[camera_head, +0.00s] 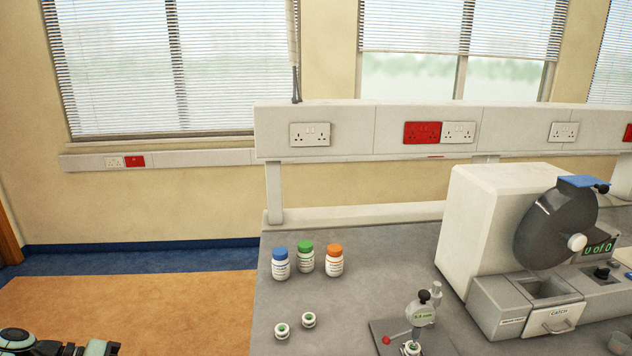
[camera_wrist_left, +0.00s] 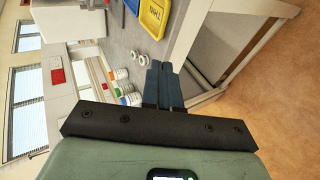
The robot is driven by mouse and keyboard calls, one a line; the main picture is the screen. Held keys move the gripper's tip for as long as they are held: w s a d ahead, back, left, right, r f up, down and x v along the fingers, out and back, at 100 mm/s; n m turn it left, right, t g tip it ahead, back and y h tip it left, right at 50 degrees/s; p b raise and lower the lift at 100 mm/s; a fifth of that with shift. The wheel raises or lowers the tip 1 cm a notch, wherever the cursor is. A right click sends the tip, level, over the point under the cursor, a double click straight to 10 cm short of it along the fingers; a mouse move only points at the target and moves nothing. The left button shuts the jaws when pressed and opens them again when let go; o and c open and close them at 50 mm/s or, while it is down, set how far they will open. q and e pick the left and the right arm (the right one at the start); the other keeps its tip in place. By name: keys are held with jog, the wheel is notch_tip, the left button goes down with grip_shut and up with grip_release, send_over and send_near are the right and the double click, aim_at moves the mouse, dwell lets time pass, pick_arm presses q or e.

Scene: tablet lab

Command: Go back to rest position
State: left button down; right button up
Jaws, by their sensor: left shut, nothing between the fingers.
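My left gripper (camera_wrist_left: 160,66) shows in the left wrist view, with its two dark fingers shut together and nothing between them. It is apart from the bench, whose edge and bottles appear beyond the fingers. In the head view only part of my left arm shows at the bottom left corner, beside the bench and over the orange floor; its fingers are not visible there. My right gripper is in neither view.
The grey bench (camera_head: 330,312) holds a blue-capped bottle (camera_head: 280,264), a green-capped bottle (camera_head: 305,259), an orange-capped bottle (camera_head: 334,261), two small white pots, a gauge device (camera_head: 421,311) and a white machine (camera_head: 490,215). Open floor (camera_head: 150,305) lies left of the bench.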

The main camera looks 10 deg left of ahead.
pick_arm(q)
jog(key=s+d+f+n+g+y+p, duration=0.1)
jog(key=d+f+g+y, duration=0.15)
jog(key=f, duration=0.85)
jog(key=s+d+f+n+g+y+p, duration=0.1)
jog(key=d+f, duration=0.2)
jog(key=f, duration=0.8)
jog(key=s+d+f+n+g+y+p, duration=0.1)
jog(key=s+d+f+g, duration=0.15)
jog(key=f, duration=0.75)
jog(key=s+d+f+m+y+p, duration=0.1)
jog(key=s+d+f, duration=0.4)
jog(key=s+d, duration=0.2)
jog(key=s+d+f+m+y+p, duration=0.1)
jog(key=s+d+f+m, duration=0.1)
jog(key=s+d+f, duration=0.4)
jog(key=s+d, duration=0.2)
jog(key=s, duration=0.1)
jog(key=shift+s+p, duration=0.3)
jog(key=shift+p, duration=0.05)
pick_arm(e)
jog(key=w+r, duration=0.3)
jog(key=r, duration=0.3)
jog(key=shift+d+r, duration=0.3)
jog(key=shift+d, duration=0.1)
